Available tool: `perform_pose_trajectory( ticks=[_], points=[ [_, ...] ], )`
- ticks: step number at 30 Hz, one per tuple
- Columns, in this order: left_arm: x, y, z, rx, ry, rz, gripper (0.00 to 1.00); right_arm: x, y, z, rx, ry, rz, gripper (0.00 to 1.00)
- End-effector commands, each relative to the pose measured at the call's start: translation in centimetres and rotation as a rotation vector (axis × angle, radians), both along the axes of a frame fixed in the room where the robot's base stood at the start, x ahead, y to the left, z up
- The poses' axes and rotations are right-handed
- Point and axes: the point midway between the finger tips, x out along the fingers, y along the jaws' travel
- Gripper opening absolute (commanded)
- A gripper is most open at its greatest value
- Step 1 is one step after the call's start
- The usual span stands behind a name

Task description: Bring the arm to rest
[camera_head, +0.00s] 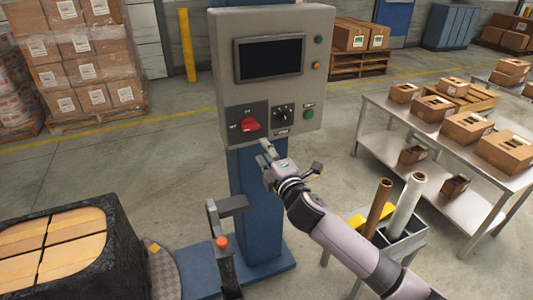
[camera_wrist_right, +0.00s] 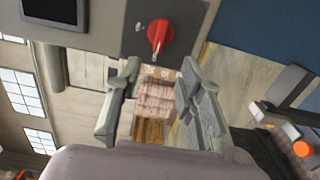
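My right gripper (camera_head: 291,157) is in front of the blue column, just below the grey control cabinet (camera_head: 224,62). Its two fingers are spread apart with nothing between them; they also show in the right wrist view (camera_wrist_right: 160,78). A red rotary switch (camera_head: 249,124) sits on the cabinet's lower front, above and left of the gripper. In the right wrist view the red switch (camera_wrist_right: 160,36) is beyond the fingertips, with a visible gap. My left gripper does not show in either view.
A blue column (camera_head: 258,205) carries the cabinet. A wrapped pallet load (camera_head: 125,240) stands at lower left. A cart (camera_head: 405,242) with upright rolls is beside my right forearm. A steel table (camera_head: 385,112) with several cartons is at right. Open floor lies behind.

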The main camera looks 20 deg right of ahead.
Motion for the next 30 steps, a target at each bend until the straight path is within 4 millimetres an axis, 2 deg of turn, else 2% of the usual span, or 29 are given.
perform_pose_trajectory(
  ticks=[12, 14, 16, 17, 20, 21, 23, 24, 26, 30],
  points=[
    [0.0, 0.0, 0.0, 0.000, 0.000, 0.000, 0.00, 0.0, 0.0, -0.2, 0.001, 0.003, -0.001, 0.35],
    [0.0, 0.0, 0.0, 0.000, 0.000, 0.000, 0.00, 0.1, -0.2, -0.9, 0.009, 0.016, -0.004, 0.35],
    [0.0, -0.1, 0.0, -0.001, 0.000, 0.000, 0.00, 0.1, -0.5, -3.0, 0.034, 0.054, -0.013, 0.35],
    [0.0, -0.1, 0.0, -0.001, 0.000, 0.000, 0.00, 0.2, -0.8, -4.3, 0.050, 0.079, -0.019, 0.35],
    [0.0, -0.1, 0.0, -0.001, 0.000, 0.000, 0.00, -0.1, -1.8, -10.4, 0.133, 0.185, -0.049, 0.35],
    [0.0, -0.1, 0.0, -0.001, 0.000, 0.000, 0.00, -0.6, -2.2, -13.4, 0.173, 0.237, -0.064, 0.35],
    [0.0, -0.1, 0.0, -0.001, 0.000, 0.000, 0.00, -1.5, -2.8, -18.0, 0.236, 0.315, -0.093, 0.35],
    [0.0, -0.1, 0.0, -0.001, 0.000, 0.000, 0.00, -2.4, -3.2, -20.9, 0.278, 0.365, -0.114, 0.35],
    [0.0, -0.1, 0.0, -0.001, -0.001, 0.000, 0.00, -3.9, -3.7, -25.3, 0.341, 0.438, -0.147, 0.35],
    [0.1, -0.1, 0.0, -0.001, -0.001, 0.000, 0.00, -8.9, -4.5, -34.9, 0.479, 0.600, -0.238, 0.35]
  ],
)
